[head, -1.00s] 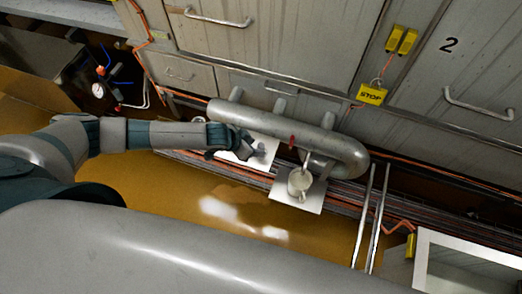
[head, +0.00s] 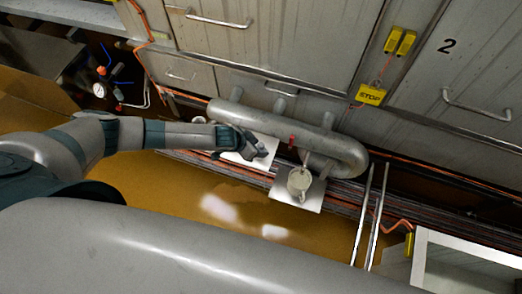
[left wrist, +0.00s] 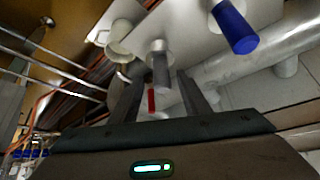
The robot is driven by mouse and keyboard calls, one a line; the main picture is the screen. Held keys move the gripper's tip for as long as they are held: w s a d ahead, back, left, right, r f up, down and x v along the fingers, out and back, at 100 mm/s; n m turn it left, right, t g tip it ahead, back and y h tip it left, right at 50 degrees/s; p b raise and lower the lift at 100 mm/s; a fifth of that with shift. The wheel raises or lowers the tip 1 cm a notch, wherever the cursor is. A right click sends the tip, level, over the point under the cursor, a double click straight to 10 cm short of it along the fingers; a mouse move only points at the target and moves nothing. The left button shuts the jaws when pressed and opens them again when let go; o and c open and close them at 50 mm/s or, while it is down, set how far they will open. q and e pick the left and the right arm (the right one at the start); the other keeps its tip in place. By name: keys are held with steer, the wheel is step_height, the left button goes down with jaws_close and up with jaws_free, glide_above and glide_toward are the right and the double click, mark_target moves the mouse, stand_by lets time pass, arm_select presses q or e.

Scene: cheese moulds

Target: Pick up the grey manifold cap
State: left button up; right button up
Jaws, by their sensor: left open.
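In the left wrist view, the grey manifold cap (left wrist: 160,68) is a grey cylinder standing out from a white plate. My left gripper (left wrist: 157,88) is open, with one finger on each side of the line to the cap. The cap's end shows between the fingertips; I cannot tell whether they touch it. In the head view, my left gripper (head: 261,151) is over the left white plate (head: 232,157) under the pipe, and I cannot make out the cap beside it. My right gripper is not in view.
A blue cap (left wrist: 235,28) and a cream round fitting (left wrist: 118,38) flank the grey cap. In the head view, the fitting (head: 300,180) is on a second white plate. A thick grey pipe (head: 270,122) runs close above. Metal rails (head: 368,220) stand at right.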

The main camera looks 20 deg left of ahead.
arm_select(q)
steer(key=shift+x, duration=1.65)
steer(key=shift+a, duration=0.1)
jaws_close()
